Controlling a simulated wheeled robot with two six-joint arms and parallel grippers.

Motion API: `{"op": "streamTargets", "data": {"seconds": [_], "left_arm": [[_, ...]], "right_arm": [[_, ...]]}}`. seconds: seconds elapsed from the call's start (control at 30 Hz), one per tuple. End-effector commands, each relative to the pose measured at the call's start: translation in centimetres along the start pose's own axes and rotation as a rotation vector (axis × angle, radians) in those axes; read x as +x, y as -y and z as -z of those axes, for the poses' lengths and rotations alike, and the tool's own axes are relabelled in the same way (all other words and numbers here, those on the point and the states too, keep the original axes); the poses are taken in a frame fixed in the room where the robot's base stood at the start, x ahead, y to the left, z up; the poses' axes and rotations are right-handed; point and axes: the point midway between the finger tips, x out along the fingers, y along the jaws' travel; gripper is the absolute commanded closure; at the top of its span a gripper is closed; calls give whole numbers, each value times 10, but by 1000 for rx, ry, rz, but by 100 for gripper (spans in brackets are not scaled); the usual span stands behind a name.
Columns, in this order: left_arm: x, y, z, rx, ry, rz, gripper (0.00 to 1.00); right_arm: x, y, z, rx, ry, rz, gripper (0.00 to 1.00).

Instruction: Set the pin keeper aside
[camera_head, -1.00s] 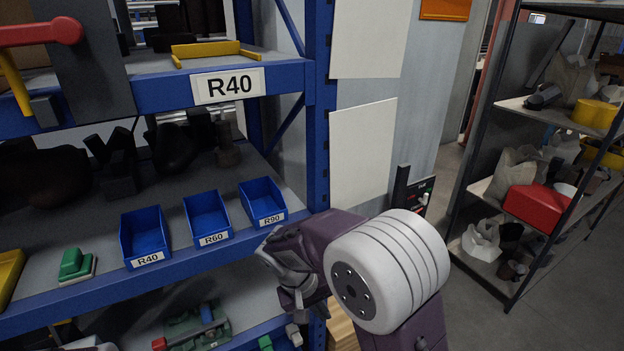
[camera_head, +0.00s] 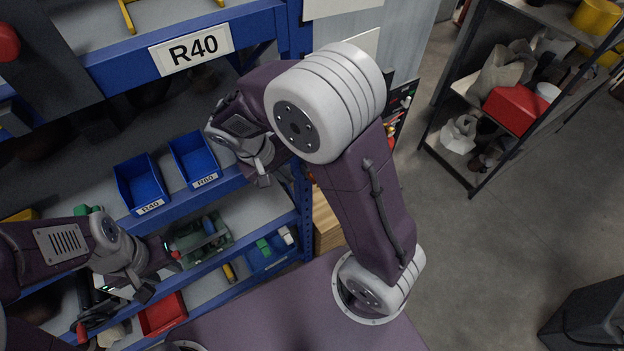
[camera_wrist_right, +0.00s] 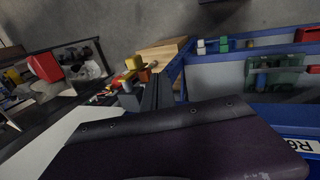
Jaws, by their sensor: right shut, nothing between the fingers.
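I cannot tell for sure which object is the pin keeper. A green fixture (camera_head: 218,243) with a blue cylinder lies on the lower shelf; it also shows in the right wrist view (camera_wrist_right: 272,76). Small green and white blocks (camera_head: 264,246) lie to its right in a blue bin. My left gripper (camera_head: 155,283) is over the lower shelf, left of the fixture; its finger gap is unclear. My right gripper (camera_head: 262,172) is in front of the shelf's right end, above the lower level. In the wrist view its dark fingers (camera_wrist_right: 157,92) are shut and empty.
Blue bins R40 (camera_head: 142,185) and R60 (camera_head: 194,160) stand on the middle shelf; my right arm hides the R90 place. A red bin (camera_head: 163,314) is low at left. A dark rack (camera_head: 470,185) stands at right, with open floor (camera_head: 520,240) beside it.

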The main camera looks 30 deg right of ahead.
Motion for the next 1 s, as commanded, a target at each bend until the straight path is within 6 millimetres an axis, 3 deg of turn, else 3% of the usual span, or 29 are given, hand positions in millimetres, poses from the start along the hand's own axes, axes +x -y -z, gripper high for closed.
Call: {"op": "streamTargets", "data": {"seconds": [0.17,0.5,0.7,1.0], "left_arm": [[-5,0,0,0,0,0,64],[-11,0,1,0,0,0,64],[-27,0,3,0,0,0,64],[-28,0,3,0,0,0,64]], "right_arm": [[26,-1,-2,-1,8,-1,100],[100,-1,-2,-1,7,0,100],[107,-30,-1,2,3,0,100],[112,-37,0,0,0,1,100]]}}
